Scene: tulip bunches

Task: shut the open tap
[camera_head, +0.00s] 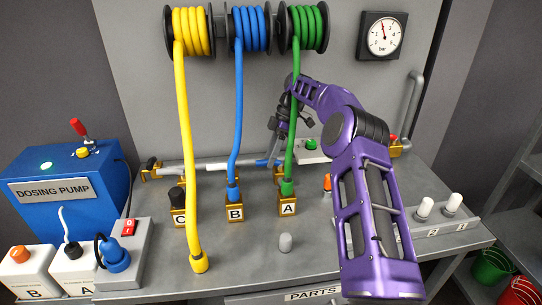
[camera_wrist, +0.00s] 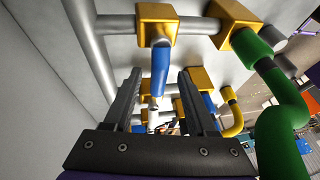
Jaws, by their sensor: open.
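In the wrist view a blue tap lever (camera_wrist: 160,68) extends from a brass valve body (camera_wrist: 157,14) on a grey pipe (camera_wrist: 118,24). It appears between the tips of my open gripper (camera_wrist: 160,76); contact cannot be told. In the head view my gripper (camera_head: 278,132) is at the back of the bench, partly behind the green hose. A blue part (camera_head: 264,163) shows on the grey pipe below it. Another brass valve with a dark handle (camera_head: 151,164) is at the pipe's left end. A red-handled brass fitting (camera_head: 394,141) is at the right.
Yellow (camera_head: 186,140), blue (camera_head: 236,110) and green (camera_head: 294,90) hoses hang from reels; the green one passes close to my gripper. Brass ports C, B and A stand in front of the pipe. A blue dosing pump (camera_head: 70,185) is left. The front-middle bench is mostly clear.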

